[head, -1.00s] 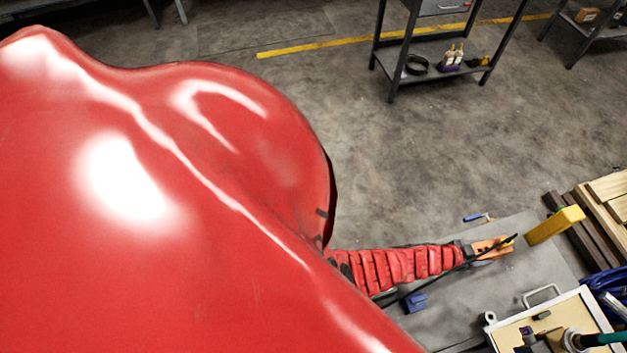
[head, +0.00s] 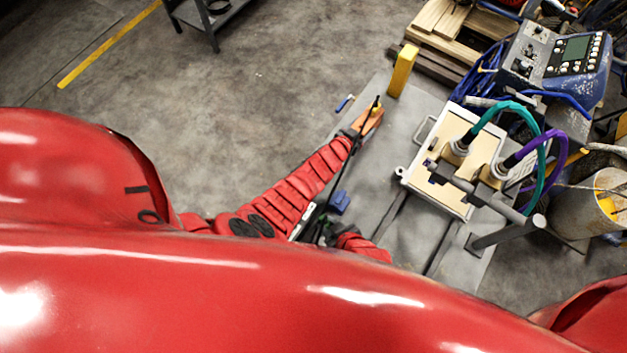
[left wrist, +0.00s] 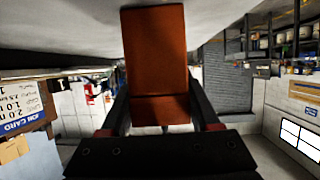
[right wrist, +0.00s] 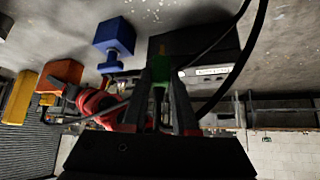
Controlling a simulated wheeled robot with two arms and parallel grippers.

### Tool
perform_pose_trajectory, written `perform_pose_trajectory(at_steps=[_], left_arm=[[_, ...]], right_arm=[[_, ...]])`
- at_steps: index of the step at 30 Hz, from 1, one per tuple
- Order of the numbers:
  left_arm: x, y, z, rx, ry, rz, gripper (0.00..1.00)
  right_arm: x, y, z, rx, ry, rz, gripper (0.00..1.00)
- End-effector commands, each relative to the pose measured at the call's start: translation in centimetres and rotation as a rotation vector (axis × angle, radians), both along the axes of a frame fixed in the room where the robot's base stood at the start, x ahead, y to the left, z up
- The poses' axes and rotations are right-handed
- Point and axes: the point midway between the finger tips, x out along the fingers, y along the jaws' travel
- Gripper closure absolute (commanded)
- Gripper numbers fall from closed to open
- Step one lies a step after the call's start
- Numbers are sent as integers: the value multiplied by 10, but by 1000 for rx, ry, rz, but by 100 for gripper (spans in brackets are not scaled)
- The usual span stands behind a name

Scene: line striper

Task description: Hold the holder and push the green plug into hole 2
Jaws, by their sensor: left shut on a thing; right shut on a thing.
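My left gripper (head: 358,131) is shut on an orange block (head: 371,120), which I take to be the holder. The block fills the space between the fingers in the left wrist view (left wrist: 153,50). Its numbered holes cannot be made out. My right gripper (right wrist: 160,100) is shut on a small green piece (right wrist: 158,92), seemingly the green plug, with a black box-like part just beyond it. In the head view the right gripper (head: 324,234) is small and partly hidden, well apart from the orange block. I see no contact between plug and block.
A blue piece (head: 340,203) lies on the grey table (head: 405,130) between the arms. A yellow block (head: 402,70) stands at its far end. A cream-topped box (head: 440,150) with green and purple hoses is to the right. A black cable (head: 343,178) runs past the left arm.

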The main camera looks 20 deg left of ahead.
Motion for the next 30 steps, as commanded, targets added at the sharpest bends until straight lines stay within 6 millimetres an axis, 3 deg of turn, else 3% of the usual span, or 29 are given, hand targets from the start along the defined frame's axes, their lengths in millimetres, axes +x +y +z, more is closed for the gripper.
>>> perform_pose_trajectory(at_steps=[12, 30], left_arm=[[0, 0, 1, -1, -2, 0, 100], [0, 0, 1, 0, -1, 0, 100]], right_arm=[[62, -34, 25, 6, -4, -97, 100], [140, -26, 63, -2, -5, -360, 100]])
